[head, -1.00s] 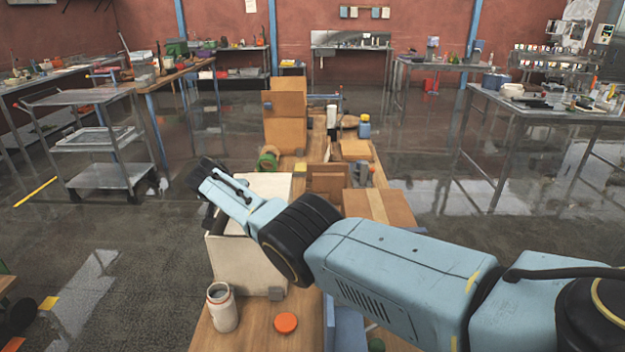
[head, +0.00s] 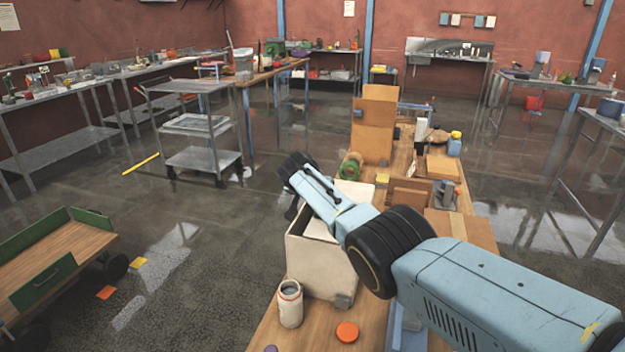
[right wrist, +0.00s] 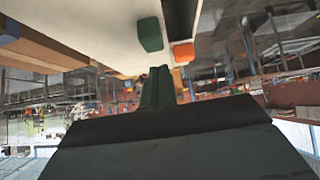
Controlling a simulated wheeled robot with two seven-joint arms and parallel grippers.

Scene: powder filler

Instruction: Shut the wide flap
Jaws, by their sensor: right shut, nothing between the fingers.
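A cream box (head: 318,268) stands on the wooden bench in the head view. Its top is partly hidden by my right arm. A pale panel (head: 358,190) shows behind the arm at the box's far side; I cannot tell if it is the wide flap or how far it is open. My right gripper (head: 291,168) is above the box's left edge, shut and empty. In the right wrist view its dark fingers (right wrist: 158,76) are together, near a cream surface (right wrist: 85,25) with a green block (right wrist: 149,35) and an orange block (right wrist: 183,52). My left gripper is not in view.
A white jar (head: 290,304) and an orange lid (head: 347,332) are on the bench in front of the box. Brown boxes (head: 372,125) and a blue bottle (head: 454,145) stand farther back. A metal cart (head: 200,125) and a green-sided wooden cart (head: 60,265) are left.

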